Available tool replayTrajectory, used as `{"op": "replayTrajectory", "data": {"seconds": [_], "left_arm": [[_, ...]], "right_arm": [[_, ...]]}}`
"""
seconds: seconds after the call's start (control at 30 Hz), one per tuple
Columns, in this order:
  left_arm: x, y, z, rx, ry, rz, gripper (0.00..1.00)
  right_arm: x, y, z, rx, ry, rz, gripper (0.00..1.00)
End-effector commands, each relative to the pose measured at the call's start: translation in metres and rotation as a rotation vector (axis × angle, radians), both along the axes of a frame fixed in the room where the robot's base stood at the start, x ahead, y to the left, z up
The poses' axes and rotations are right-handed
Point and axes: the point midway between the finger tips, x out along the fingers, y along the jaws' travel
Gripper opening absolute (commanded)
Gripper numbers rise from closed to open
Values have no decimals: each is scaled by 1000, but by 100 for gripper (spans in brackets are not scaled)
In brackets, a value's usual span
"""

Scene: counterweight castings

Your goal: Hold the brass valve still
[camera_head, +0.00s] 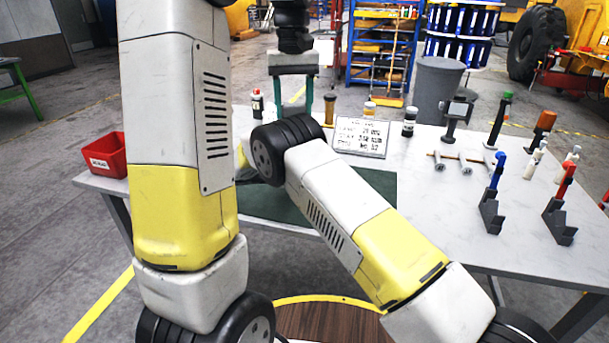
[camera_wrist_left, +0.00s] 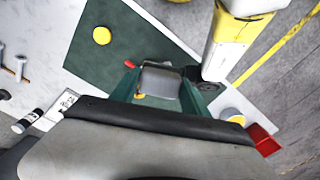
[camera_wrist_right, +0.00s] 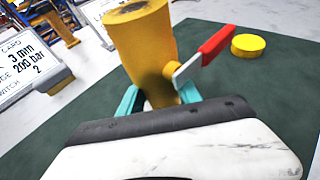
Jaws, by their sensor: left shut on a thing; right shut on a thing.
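The brass valve (camera_wrist_right: 146,50) stands in the middle of the right wrist view, a thick yellow body with a red-tipped lever (camera_wrist_right: 208,48) on its right. My right gripper (camera_wrist_right: 158,97) is shut on its lower body, one teal finger on each side. The head view hides this grip behind my right wrist. My left gripper (camera_head: 292,108) points down beyond it, its fingertips partly hidden. The valve's red lever end (camera_wrist_left: 129,64) shows beside that piece.
A green mat (camera_wrist_right: 285,90) covers part of the white table, with a yellow disc (camera_wrist_right: 248,46) on it. A card sign (camera_head: 360,137) stands behind. A red bin (camera_head: 106,154) sits at the left edge. Tools and stands (camera_head: 490,212) occupy the right side.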

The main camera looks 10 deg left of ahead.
Motion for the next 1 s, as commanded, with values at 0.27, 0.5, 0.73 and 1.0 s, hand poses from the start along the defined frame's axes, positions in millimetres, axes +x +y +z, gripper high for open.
{"op": "replayTrajectory", "data": {"seconds": [0.27,0.5,0.73,1.0], "left_arm": [[0,0,0,0,0,0,22],[0,0,0,0,0,0,22],[0,0,0,0,0,0,22],[0,0,0,0,0,0,22]], "right_arm": [[0,0,0,1,-1,1,0],[0,0,-1,0,0,1,0],[0,0,-2,2,1,1,0],[-1,0,-4,2,5,1,54]]}}
